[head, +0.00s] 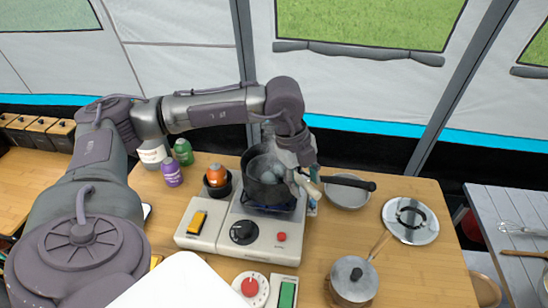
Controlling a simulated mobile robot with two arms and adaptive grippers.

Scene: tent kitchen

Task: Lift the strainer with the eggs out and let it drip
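A dark pot (253,189) stands on the stove at the middle of the table. Several pale, greyish eggs (267,174) show inside it. The strainer's basket cannot be told apart from the pot's dark inside. My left gripper (307,186) points down at the pot's right rim. A pale, handle-like piece shows by its fingers, but whether they are closed on it is unclear. A long dark handle (358,184) reaches right from behind the gripper; I cannot tell if it belongs to the pot. My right gripper is out of view.
The stove (212,229) has knobs. An orange-topped item (216,175) and bottles (172,172) stand left of the pot. A shallow grey bowl (348,197), a round metal lid (411,221) and a small lidded pot (353,281) are at right. Bare table lies between them.

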